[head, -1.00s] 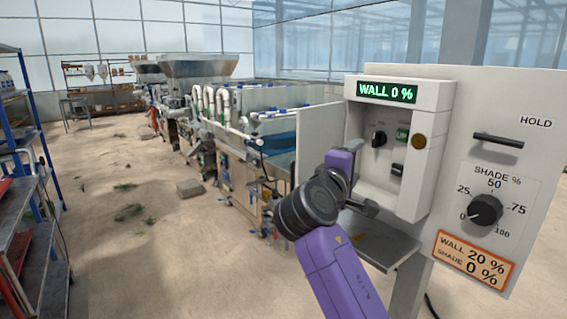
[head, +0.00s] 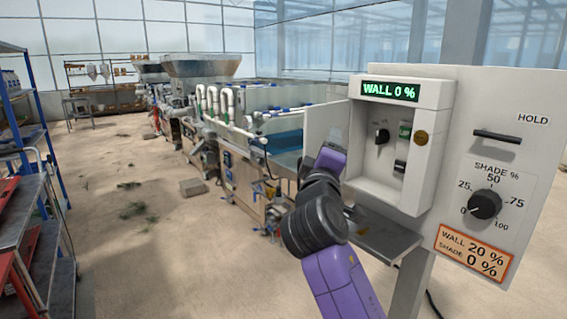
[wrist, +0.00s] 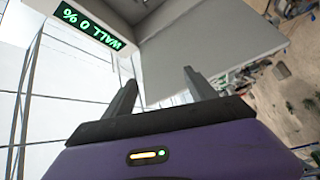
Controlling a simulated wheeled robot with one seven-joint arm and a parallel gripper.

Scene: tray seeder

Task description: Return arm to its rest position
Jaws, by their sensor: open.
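My purple and black arm rises in front of the control panel (head: 465,120) in the head view. My gripper is mostly hidden behind my wrist there. In the wrist view my gripper (wrist: 160,85) is open and empty, its two dark fingers apart and touching nothing. The green display (head: 390,91) reads WALL 0 %; it also shows tilted at the upper left of the wrist view (wrist: 90,25). Below it are a black knob (head: 382,136) and a green part (head: 405,131). The shade knob (head: 485,204) points near 0.
An orange-framed label (head: 473,250) reads WALL 20 %, SHADE 0 %. A grey shelf (head: 385,238) juts out below the panel's recess, close to my arm. The seeder line (head: 240,180) runs behind. A blue rack (head: 20,110) stands at left. The floor (head: 130,235) between is mostly clear.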

